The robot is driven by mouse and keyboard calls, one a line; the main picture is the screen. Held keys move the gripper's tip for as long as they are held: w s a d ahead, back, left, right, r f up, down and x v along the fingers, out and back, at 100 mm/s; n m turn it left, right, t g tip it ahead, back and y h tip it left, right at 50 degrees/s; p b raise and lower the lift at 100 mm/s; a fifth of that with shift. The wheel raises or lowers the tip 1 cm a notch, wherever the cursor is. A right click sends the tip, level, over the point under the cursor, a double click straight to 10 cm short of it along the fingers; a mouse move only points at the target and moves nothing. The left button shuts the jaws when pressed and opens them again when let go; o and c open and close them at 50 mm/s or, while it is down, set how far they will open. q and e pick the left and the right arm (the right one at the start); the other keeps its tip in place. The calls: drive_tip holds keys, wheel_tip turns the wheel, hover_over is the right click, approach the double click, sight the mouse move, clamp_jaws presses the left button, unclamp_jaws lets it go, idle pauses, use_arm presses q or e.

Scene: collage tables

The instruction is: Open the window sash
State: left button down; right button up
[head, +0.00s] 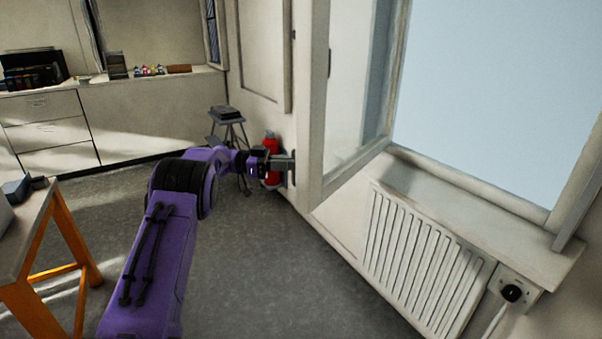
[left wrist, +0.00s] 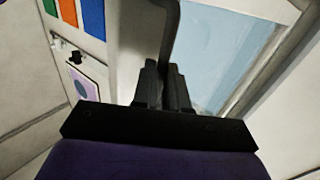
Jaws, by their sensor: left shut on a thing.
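The window sash (head: 312,110) is a pale framed pane in the head view, standing swung out at an angle from the window frame (head: 470,187). Open sky shows through the opening on the right. My left gripper (head: 290,164) is at the sash's near edge, low down. In the left wrist view, my left gripper (left wrist: 165,75) is shut on a dark bar-like handle (left wrist: 170,30) that rises from between its fingers. The gripped part of the handle is hidden by the fingers. My right gripper is not in view.
A white radiator (head: 420,260) stands under the window sill (head: 480,215). A red extinguisher-like object (head: 270,158) and a small dark stand (head: 227,118) are behind my left gripper. An orange-legged table (head: 62,235) is at the left. The grey floor between is clear.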

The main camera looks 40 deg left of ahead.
use_arm(q)
drive_tip(key=shift+w+a+r, duration=0.15)
drive_tip(key=shift+w+r, duration=0.05)
drive_tip(key=shift+r, duration=0.25)
drive_tip(key=c, duration=1.3)
unclamp_jaws()
drive_tip(key=shift+w, duration=0.15)
drive_tip(key=shift+c, duration=0.2)
drive_tip(key=shift+o, duration=0.9)
drive_tip(key=shift+w+d+f, duration=0.25)
drive_tip(key=shift+w, duration=0.2)
drive_tip(key=b+v, duration=0.3)
drive_tip(key=v, duration=0.8)
drive_tip(key=shift+f, duration=0.2)
drive_tip(key=shift+a, duration=0.1)
